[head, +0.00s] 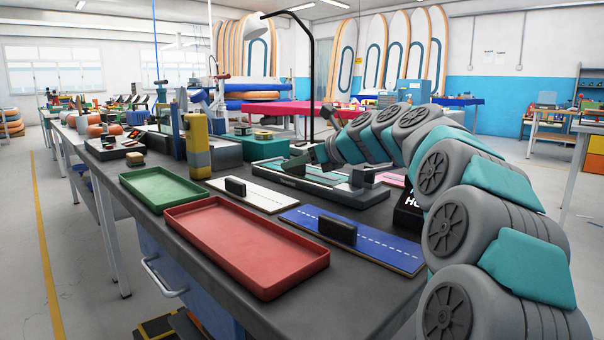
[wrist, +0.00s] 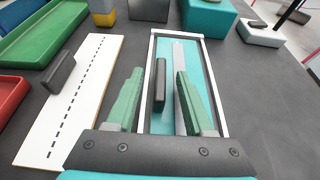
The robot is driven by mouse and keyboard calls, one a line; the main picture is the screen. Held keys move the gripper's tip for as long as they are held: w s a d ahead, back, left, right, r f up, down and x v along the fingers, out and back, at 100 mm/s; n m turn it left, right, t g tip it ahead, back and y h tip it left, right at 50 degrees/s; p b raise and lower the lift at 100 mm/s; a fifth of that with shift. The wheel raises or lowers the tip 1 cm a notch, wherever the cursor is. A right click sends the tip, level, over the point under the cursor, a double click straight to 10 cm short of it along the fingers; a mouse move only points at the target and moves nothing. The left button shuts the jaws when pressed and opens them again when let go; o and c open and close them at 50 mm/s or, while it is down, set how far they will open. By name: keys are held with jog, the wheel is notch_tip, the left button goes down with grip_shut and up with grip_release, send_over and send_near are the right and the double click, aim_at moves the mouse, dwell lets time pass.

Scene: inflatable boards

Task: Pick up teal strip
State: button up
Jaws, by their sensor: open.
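The teal strip (wrist: 200,78) lies flat inside a pale-edged frame (wrist: 225,103) in the wrist view, with an upright black handle (wrist: 160,88) on it. My gripper (wrist: 160,76) has two green fingers, spread apart, one on each side of the handle. Neither finger visibly touches the handle. The fingers and the gripper's dark body hide part of the strip and its near end. In the head view my gripper (head: 306,158) is over the grey-framed fixture on the bench, and the strip there is mostly hidden.
A white strip (head: 262,194) and a blue strip (head: 370,243), each with a black handle, lie nearer on the bench. A red tray (head: 247,285) and a green tray (head: 163,206) stand at left. A yellow-and-grey post (head: 196,145) and teal boxes stand behind.

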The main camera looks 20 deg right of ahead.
grip_shut()
jog(key=shift+r, duration=0.15)
dwell(0.6)
